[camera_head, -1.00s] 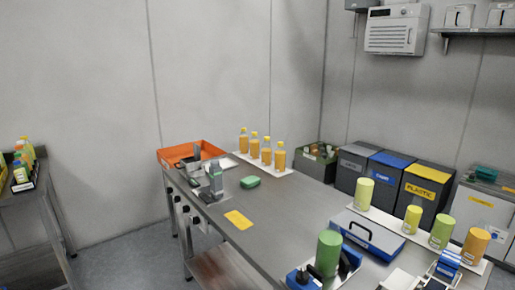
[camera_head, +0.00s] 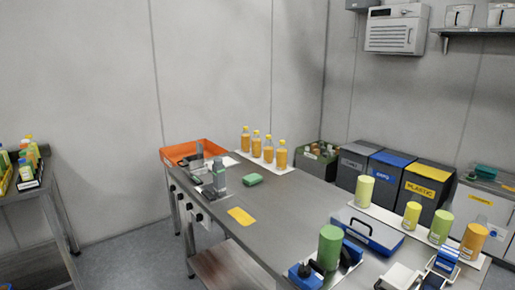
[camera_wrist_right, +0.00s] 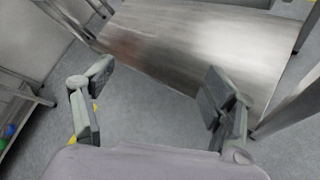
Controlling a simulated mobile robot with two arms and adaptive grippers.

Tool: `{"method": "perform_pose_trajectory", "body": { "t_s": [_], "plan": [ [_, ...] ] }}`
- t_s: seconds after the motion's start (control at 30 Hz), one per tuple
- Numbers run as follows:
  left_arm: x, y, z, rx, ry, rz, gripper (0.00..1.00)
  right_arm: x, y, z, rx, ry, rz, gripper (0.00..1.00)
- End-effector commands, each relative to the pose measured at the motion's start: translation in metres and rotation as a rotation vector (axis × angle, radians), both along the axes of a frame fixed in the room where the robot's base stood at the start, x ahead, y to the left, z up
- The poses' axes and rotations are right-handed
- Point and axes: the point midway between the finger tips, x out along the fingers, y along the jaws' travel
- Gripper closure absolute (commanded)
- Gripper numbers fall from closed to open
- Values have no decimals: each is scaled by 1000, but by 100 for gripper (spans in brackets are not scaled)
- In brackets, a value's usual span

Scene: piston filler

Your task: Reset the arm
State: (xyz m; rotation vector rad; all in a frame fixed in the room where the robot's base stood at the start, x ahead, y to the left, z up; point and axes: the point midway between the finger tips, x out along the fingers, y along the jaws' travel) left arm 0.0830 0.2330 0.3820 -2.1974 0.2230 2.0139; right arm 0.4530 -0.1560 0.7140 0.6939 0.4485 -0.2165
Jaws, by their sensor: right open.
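My right gripper (camera_wrist_right: 158,88) shows in the right wrist view with its two grey fingers spread wide apart. Nothing is between the fingers. Below them are the grey floor (camera_wrist_right: 150,112) and a bare metal shelf (camera_wrist_right: 195,45) with table legs. My left gripper is not in either view. Neither arm can be made out in the head view, so the right arm's full pose is hidden.
Bins (camera_head: 384,172) stand behind. A cart (camera_head: 52,189) stands left, with clear floor between.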

Motion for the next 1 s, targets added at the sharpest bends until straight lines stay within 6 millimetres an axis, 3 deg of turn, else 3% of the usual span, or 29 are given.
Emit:
{"method": "perform_pose_trajectory", "body": {
  "t_s": [0.03, 0.2, 0.27, 0.4, 0.5, 0.6, 0.7, 0.83, 1.0],
  "plan": [
    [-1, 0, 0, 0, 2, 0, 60, -15, -4, -38, 101, 79, -53, 22],
    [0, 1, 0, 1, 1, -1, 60, -80, -20, -151, 488, 320, -349, 22],
    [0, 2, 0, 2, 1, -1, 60, -110, -27, -186, 615, 394, -490, 22],
    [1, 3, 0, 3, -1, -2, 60, -189, -45, -255, 890, 528, -885, 22],
    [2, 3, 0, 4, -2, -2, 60, -250, -57, -291, 1050, 572, -1200, 22],
    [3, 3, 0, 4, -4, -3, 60, -302, -68, -313, 1161, 568, -1485, 22],
    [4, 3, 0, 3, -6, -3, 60, -339, -74, -325, 1229, 540, -1697, 22],
    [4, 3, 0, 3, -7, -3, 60, -364, -79, -331, 1268, 506, -1840, 22],
    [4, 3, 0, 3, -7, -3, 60, -367, -79, -332, 1276, 498, -1867, 22]
  ]
}}
